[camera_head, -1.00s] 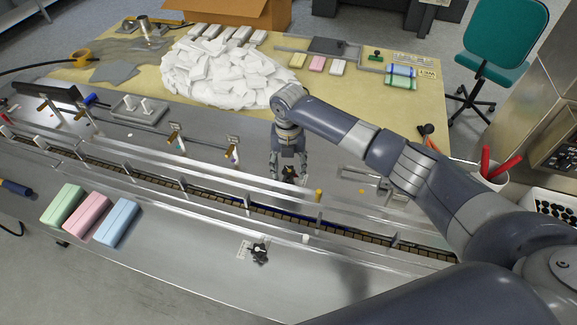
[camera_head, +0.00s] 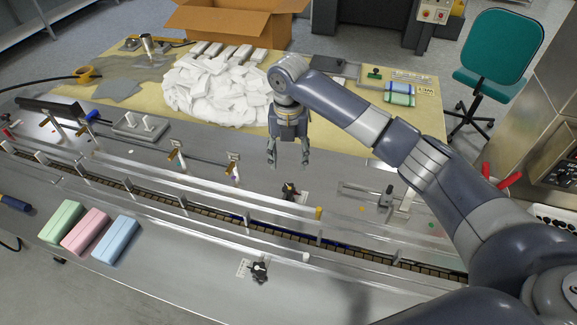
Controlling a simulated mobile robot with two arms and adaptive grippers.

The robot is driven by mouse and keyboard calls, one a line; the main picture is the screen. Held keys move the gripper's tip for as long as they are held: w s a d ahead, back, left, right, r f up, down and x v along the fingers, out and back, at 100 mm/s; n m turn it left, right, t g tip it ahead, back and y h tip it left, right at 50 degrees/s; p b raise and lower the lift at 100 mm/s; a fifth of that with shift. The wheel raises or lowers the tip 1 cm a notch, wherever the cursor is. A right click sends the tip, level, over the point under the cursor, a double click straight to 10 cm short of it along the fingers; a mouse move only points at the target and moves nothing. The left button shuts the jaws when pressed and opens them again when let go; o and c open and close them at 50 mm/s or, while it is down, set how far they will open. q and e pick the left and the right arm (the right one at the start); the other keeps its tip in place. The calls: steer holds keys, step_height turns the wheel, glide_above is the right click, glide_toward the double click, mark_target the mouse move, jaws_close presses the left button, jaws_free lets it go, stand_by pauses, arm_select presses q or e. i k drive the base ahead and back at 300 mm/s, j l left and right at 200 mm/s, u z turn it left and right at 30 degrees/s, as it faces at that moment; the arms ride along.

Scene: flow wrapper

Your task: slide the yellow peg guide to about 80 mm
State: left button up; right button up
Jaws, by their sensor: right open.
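The yellow peg (camera_head: 318,213) stands upright on the far guide rail (camera_head: 225,182) of the conveyor. Just behind and to its left is a black star-shaped knob (camera_head: 290,190) beside a small white scale plate. The scale is too small to read. My right gripper (camera_head: 289,164) points down above and behind this knob, with its two fingers apart and nothing between them. It appears clear of both knob and peg. A white peg (camera_head: 306,257) stands on the near rail, with a second black knob (camera_head: 260,270) and scale in front. My left gripper is out of view.
The conveyor channel (camera_head: 205,208) runs between the rails. Green, pink and blue blocks (camera_head: 113,240) lie at front left. A white pile (camera_head: 215,90) and cardboard box (camera_head: 235,22) are behind. A small bracket with a post (camera_head: 388,197) stands right of the knob.

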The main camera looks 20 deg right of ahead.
mark_target(317, 215)
steer(key=k+j, duration=1.25)
